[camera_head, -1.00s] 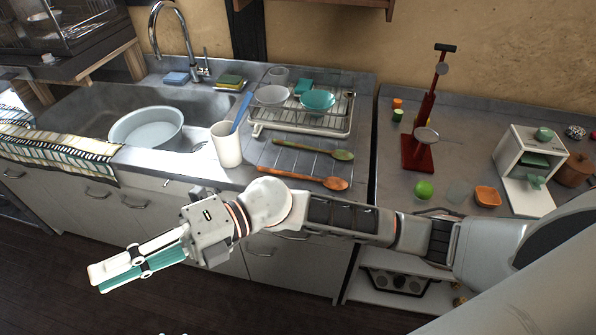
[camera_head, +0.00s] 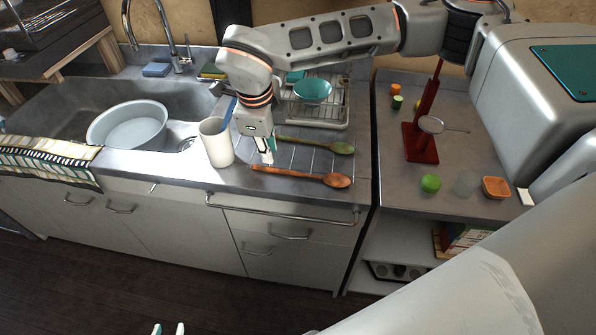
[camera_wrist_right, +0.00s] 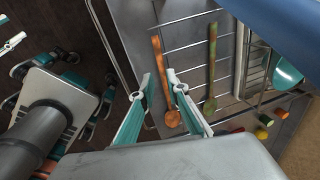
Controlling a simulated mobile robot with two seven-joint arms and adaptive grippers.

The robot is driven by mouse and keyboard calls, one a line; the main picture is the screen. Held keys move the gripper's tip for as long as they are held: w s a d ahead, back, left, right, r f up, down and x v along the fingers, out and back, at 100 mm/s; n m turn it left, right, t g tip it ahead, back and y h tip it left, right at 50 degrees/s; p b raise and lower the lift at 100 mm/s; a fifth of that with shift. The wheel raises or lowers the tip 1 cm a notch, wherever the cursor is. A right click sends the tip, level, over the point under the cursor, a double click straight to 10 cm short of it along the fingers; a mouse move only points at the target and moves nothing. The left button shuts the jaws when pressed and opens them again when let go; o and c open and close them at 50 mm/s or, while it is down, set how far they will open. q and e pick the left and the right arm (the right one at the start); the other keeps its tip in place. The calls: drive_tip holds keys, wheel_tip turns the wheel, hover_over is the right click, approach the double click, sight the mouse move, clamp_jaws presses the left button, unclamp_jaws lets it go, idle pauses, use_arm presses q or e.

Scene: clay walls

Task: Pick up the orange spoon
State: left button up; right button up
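The orange spoon (camera_head: 300,176) lies on the counter near its front edge, its bowl to the right. In the right wrist view the spoon (camera_wrist_right: 158,67) shows between my right gripper's parted fingertips. My right gripper (camera_head: 266,157) is open above the handle's left part; I cannot tell if it touches. Its white and teal fingers also show in the right wrist view (camera_wrist_right: 159,78). My left gripper (camera_head: 168,328) shows only its two parted tips at the bottom edge, far from the spoon.
A green spoon (camera_head: 318,145) lies just behind the orange one. A white cup (camera_head: 217,149) with a blue utensil stands close left of my right gripper. A dish rack (camera_head: 340,118) is behind. A sink with a white basin (camera_head: 127,124) is at left.

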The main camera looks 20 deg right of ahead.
sight(275, 169)
drive_tip(key=f, duration=0.2)
drive_tip(key=d+f, duration=0.1)
drive_tip(key=f, duration=0.2)
drive_tip(key=w+f, duration=0.1)
drive_tip(key=f, duration=0.1)
drive_tip(key=shift+d+f, duration=0.2)
drive_tip(key=shift+c, duration=0.5)
clamp_jaws()
